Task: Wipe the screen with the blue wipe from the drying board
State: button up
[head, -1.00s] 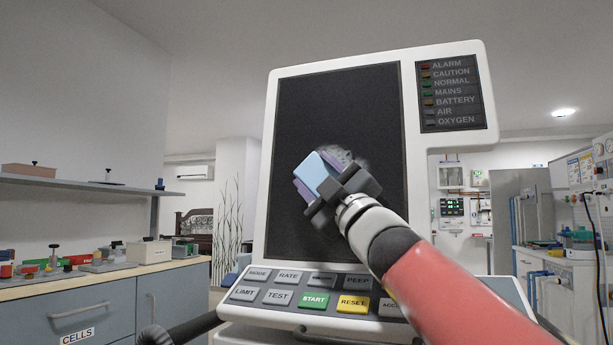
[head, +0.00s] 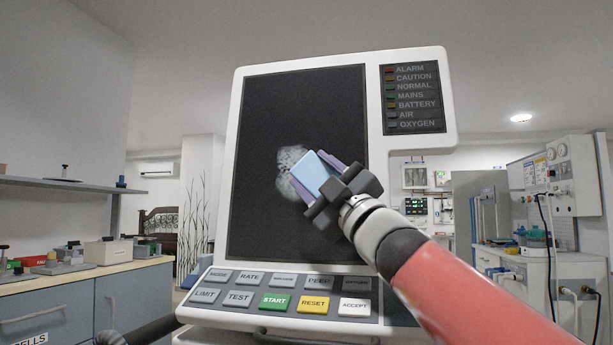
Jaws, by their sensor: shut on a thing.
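The screen (head: 330,100) is a tall dark panel in a white ventilator housing. A pale grey smudge (head: 286,172) shows near its middle. My gripper (head: 314,176) is shut on the light-blue wipe (head: 311,173), a folded block held between its purple-grey fingers. The wipe is in front of the screen, just right of the smudge and overlapping its right edge in the picture. I cannot tell whether it touches the glass. The drying board is not recognisable in view.
A row of keys with a green START button (head: 275,302) and a yellow RESET button (head: 314,304) lies below the screen. An indicator panel (head: 411,99) is at upper right. A counter (head: 80,279) with boxes stands at left, equipment at right.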

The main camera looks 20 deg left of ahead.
jog(key=shift+d, duration=1.2)
notch_tip(320, 180, up, 2)
jog(key=shift+r+p, duration=0.1)
jog(key=shift+p, duration=1.1)
jog(key=shift+s+a, duration=0.85)
jog(key=shift+a, duration=4.4)
jog(key=d+r+p, duration=0.2)
jog(key=d, duration=0.8)
jog(key=shift+w+d, duration=0.25)
jog(key=shift+s, duration=0.1)
jog(key=shift+s+d+r+b, duration=0.1)
jog(key=shift+s+r+b, duration=0.05)
jog(key=shift+s, duration=0.8)
jog(key=shift+s+d+r+b, duration=0.1)
jog(key=shift+s+r+b, duration=0.05)
jog(key=shift+s, duration=0.8)
jog(key=shift+s+d+r+b, duration=0.1)
jog(key=shift+s+r+b, duration=0.05)
jog(key=shift+s, duration=0.8)
